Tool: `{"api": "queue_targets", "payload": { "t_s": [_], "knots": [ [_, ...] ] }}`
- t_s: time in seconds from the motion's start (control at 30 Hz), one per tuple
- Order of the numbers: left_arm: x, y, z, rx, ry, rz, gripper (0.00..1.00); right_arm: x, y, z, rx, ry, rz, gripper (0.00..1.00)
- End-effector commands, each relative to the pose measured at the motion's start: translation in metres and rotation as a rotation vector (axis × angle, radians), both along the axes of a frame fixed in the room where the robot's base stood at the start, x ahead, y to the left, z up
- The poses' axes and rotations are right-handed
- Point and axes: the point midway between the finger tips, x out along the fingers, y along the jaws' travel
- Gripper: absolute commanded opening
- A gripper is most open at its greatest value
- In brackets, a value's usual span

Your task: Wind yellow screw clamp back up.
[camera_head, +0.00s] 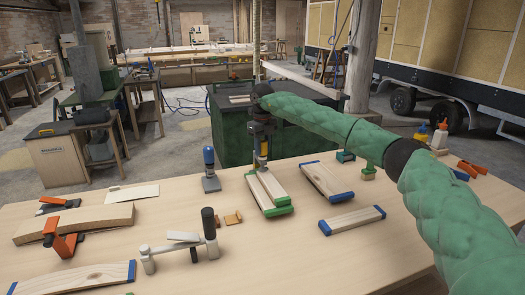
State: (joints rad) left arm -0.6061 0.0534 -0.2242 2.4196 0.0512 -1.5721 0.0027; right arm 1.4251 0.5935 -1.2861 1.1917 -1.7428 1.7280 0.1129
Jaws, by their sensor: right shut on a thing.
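My right arm reaches in from the right, and my right gripper (262,152) points down over the back middle of the workbench. It is shut on a slim upright thing with a yellow part, the yellow screw clamp (264,146), as far as I can tell. The clamp is small here and mostly hidden by the gripper, so its screw and jaw do not show clearly. Just below it lie narrow pale boards with green ends (267,188). I cannot tell whether the clamp touches them. My left gripper is not in view.
A blue-topped clamp (209,170) stands just left. Boards with blue ends (327,181) lie right. A grey clamp with a black handle (207,234), an orange clamp (66,234) and more boards lie on the left. Glue bottles (440,135) stand far right. The front middle of the workbench (300,265) is clear.

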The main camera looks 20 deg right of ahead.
Motion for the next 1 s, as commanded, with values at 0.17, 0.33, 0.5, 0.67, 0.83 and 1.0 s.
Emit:
{"api": "queue_targets", "payload": {
  "t_s": [0.17,0.33,0.5,0.67,0.83,1.0],
  "knots": [
    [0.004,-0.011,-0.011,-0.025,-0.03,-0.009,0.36,0.0,-0.001,-0.002,0.005,0.0,0.165,0.1],
    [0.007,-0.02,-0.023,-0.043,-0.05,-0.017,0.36,0.0,-0.001,-0.001,0.011,0.0,0.327,0.1],
    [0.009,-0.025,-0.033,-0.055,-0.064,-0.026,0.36,0.0,0.0,-0.001,0.017,0.0,0.489,0.1],
    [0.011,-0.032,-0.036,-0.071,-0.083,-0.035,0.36,0.0,-0.001,-0.001,0.022,0.001,0.641,0.1],
    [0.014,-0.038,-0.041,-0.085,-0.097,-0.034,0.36,0.0,0.0,-0.001,0.028,0.0,0.802,0.1],
    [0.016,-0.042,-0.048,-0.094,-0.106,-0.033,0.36,0.001,0.0,0.0,0.034,0.0,0.962,0.1]
  ]
}}
